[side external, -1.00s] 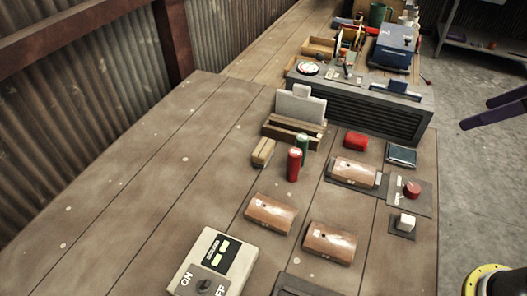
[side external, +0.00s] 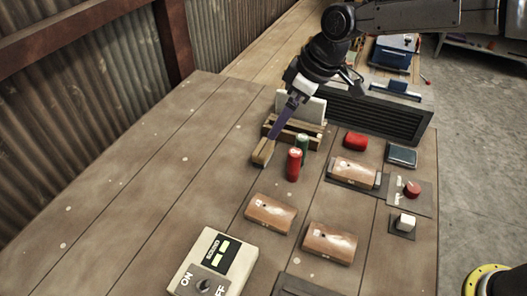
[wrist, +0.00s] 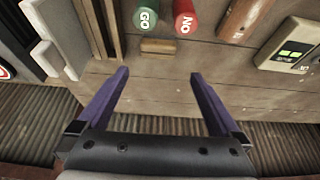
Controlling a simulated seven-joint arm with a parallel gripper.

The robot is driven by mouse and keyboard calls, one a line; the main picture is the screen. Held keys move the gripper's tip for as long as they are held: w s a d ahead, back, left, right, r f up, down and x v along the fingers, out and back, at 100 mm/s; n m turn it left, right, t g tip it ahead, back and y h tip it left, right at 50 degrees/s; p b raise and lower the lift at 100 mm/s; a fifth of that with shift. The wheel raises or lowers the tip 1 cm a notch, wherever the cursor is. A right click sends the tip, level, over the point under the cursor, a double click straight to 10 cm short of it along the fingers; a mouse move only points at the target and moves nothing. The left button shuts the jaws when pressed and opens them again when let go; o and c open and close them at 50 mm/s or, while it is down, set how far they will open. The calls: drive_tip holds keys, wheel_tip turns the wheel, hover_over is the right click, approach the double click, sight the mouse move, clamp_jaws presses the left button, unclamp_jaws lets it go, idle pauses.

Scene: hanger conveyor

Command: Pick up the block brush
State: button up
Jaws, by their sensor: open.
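The block brush (side external: 261,157) is a small tan wooden block lying on the bench, left of the red and green cylinders. In the wrist view the brush (wrist: 158,47) lies just beyond the gap between my fingertips, below the green cylinder marked GO. My gripper (side external: 273,139) has long purple fingers that point down at the brush and cover part of its upper end in the side view. In the wrist view my gripper (wrist: 158,74) is open, with nothing between the fingers. I cannot tell its exact height above the bench.
A wooden holder (side external: 312,141) with a pale upright plate is behind. Brown rounded blocks (side external: 270,213) and an ON/OFF box (side external: 214,262) are in front. The bench's left is clear.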

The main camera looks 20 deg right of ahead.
sight(264, 147)
drive_tip(key=x, duration=1.2)
drive_tip(key=shift+w+d+f, duration=0.1)
drive_tip(key=shift+w+f, duration=0.1)
drive_tip(key=shift+f, duration=0.15)
drive_tip(key=shift+c, duration=0.3)
drive_tip(key=c, duration=1)
drive_tip(key=shift+r, duration=0.1)
drive_tip(key=shift+c, duration=0.2)
